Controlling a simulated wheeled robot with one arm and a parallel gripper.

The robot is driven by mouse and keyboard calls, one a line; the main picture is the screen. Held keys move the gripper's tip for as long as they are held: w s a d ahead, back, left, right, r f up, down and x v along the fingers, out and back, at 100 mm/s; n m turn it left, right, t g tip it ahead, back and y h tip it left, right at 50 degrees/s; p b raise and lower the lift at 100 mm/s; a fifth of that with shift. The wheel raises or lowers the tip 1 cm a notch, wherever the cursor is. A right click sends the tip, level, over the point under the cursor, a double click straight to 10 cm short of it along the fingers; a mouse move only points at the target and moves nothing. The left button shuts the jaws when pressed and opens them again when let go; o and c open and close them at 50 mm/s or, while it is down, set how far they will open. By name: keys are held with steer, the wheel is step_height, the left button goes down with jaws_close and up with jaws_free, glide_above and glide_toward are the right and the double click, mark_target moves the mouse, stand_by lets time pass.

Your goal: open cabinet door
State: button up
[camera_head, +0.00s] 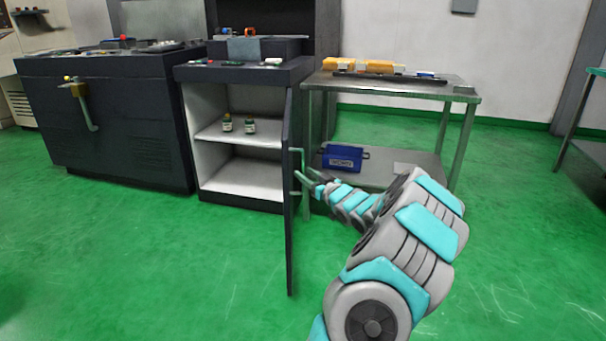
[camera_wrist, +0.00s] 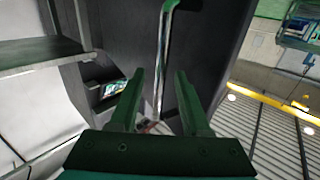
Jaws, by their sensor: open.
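The dark cabinet (camera_head: 240,200) stands with its door (camera_head: 289,230) swung wide open, seen nearly edge-on in the head view. Its white inside shows a shelf (camera_head: 238,135) with two small bottles (camera_head: 238,125). The door's bar handle (camera_head: 299,163) is on the door's right side. My gripper (camera_head: 307,180) is at the handle in the head view. In the wrist view, my gripper (camera_wrist: 163,100) has its two fingers apart, and the handle (camera_wrist: 163,60) appears between them in the picture. I cannot tell whether they touch it.
A metal table (camera_head: 445,90) stands right of the door, with yellow items on top and a blue box (camera_head: 343,158) on its lower shelf. A larger dark cabinet (camera_head: 110,130) stands on the left. The green floor (camera_head: 200,270) in front is clear.

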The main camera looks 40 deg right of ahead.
steer(key=shift+s+a, duration=0.2)
steer(key=shift+s, duration=1.2)
steer(key=shift+s+a, duration=0.2)
steer(key=shift+s, duration=1.15)
